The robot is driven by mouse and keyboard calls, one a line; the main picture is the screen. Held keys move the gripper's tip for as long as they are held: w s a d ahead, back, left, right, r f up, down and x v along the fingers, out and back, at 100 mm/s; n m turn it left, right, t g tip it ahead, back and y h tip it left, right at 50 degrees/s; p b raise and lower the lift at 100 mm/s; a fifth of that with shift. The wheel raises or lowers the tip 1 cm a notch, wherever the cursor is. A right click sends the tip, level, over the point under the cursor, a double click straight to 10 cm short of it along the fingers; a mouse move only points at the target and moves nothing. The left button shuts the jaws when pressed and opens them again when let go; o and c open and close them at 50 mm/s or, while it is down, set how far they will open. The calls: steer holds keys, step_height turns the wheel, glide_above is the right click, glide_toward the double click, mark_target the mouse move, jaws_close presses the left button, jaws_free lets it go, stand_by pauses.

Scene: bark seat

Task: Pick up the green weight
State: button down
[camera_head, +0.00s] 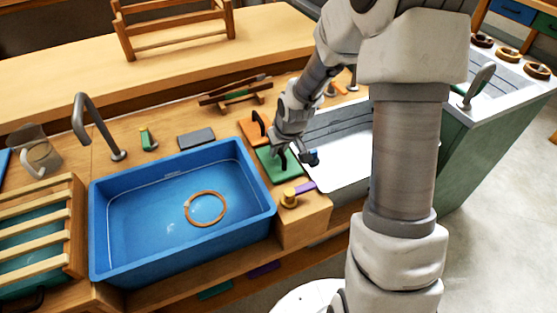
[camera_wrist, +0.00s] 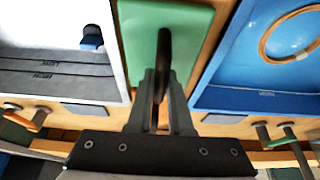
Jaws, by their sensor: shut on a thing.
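The green weight (camera_head: 270,168) is a flat green slab with a dark upright handle, on the wooden counter between the blue basin and the pale tray. It also shows in the wrist view (camera_wrist: 195,45), under the fingers. My gripper (camera_head: 281,157) is over it, and in the wrist view its fingers (camera_wrist: 161,100) are shut on the dark handle. I cannot tell whether the slab is touching the counter or slightly raised.
The blue basin (camera_head: 265,208) with a wooden ring (camera_head: 189,214) in it is close left. The pale tray (camera_head: 345,173) is close right. An orange block (camera_head: 250,132) with a dark handle stands behind. A brass-coloured piece (camera_head: 289,199) is in front.

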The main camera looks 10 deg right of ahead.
steer(key=shift+r, duration=0.15)
steer(key=shift+w+r+p, duration=0.1)
steer(key=shift+r+p, duration=0.2)
steer(key=shift+r, duration=0.3)
step_height(320, 180, up, 3)
steer(key=shift+f+p, duration=0.15)
steer(key=shift+p, duration=0.3)
steer(key=s+d+r+p, duration=0.5)
steer(key=s+d+r, duration=0.2)
steer(key=s, duration=0.2)
steer(key=shift+s, duration=0.15)
steer(key=shift+f, duration=0.1)
stand_by(0.4)
